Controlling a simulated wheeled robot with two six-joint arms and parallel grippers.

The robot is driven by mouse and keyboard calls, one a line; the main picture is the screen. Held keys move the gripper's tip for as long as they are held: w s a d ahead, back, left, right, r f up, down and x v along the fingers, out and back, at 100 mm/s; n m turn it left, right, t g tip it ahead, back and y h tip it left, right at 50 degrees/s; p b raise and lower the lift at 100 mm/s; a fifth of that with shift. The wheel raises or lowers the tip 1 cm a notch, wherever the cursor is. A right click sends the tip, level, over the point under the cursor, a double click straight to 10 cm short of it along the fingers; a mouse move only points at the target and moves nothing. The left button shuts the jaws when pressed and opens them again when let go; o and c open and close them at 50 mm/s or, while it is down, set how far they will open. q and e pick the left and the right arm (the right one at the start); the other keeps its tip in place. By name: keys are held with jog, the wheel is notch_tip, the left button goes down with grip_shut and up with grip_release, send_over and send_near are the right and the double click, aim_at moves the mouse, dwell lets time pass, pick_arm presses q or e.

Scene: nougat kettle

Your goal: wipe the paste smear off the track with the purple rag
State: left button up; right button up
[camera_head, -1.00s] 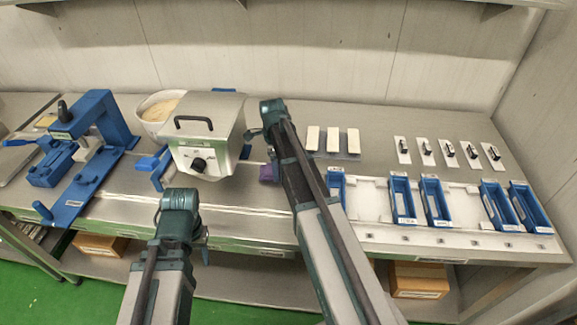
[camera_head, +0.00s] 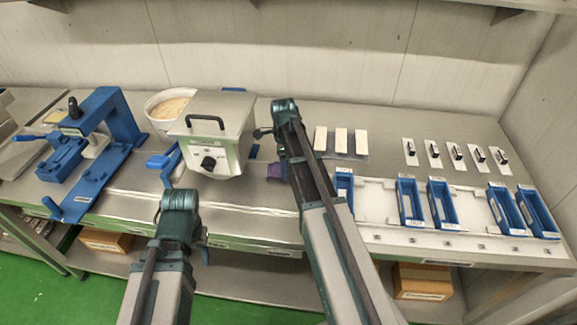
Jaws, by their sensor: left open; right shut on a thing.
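The purple rag (camera_head: 275,171) shows just left of my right forearm, on or just above the bench beside the kettle; the arm hides part of it. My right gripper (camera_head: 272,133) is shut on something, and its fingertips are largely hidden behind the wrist. My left gripper (camera_head: 205,243) is open and empty, low in front of the bench's front edge. A pale track (camera_head: 375,211) runs along the right part of the bench, with blue trays in it. I cannot make out a paste smear; my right arm covers the track's left end.
The steel kettle (camera_head: 214,137) with a black handle stands left of my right arm, a bowl of paste (camera_head: 168,106) behind it. A blue press (camera_head: 90,150) stands at the left. White bars (camera_head: 341,140) and small black-handled plates (camera_head: 457,153) lie at the back right.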

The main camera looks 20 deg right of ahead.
pick_arm(q)
jog(key=shift+w, duration=0.1)
pick_arm(e)
jog(key=shift+w+a, duration=0.65)
jog(key=shift+a, duration=0.15)
jog(key=shift+s+d, duration=0.25)
jog(key=shift+d, duration=0.1)
jog(key=shift+s+d, duration=0.45)
jog(key=shift+d, duration=0.05)
jog(key=shift+s+d+f, duration=0.1)
jog(key=shift+s+d, duration=0.4)
jog(key=shift+d, duration=0.2)
jog(key=shift+s+d, duration=0.5)
jog(key=shift+d, duration=0.15)
pick_arm(q)
jog(key=shift+w+a+f, duration=0.2)
jog(key=shift+w+a, duration=0.05)
jog(key=shift+a, duration=0.05)
pick_arm(e)
jog(key=shift+s+d, duration=0.4)
jog(key=shift+d, duration=0.3)
